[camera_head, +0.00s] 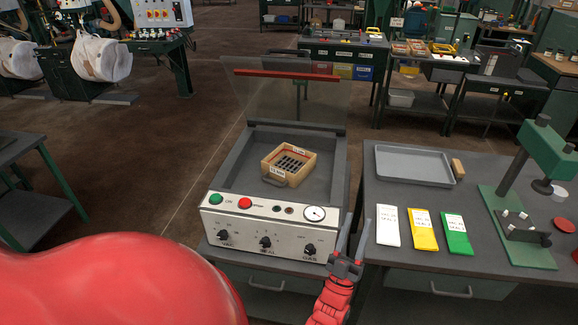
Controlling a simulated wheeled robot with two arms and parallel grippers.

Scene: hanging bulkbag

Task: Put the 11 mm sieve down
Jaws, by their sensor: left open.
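The sieve (274,160), a square tan wooden frame with a dark slotted mesh, small white labels and a grey handle at its front, sits in the grey recessed bed of the machine (230,178). The labels are too small to read surely. My left gripper (356,218) is open and empty, with its fingers pointing up the picture. It is in front of the machine's right front corner, well apart from the sieve. My right gripper is not in view.
The machine's clear lid (285,100) with a red bar stands raised. Its front panel (262,236) carries buttons, knobs and a gauge. On the right bench are a grey tray (414,163), white, yellow and green packets (424,230), and a green press (525,185).

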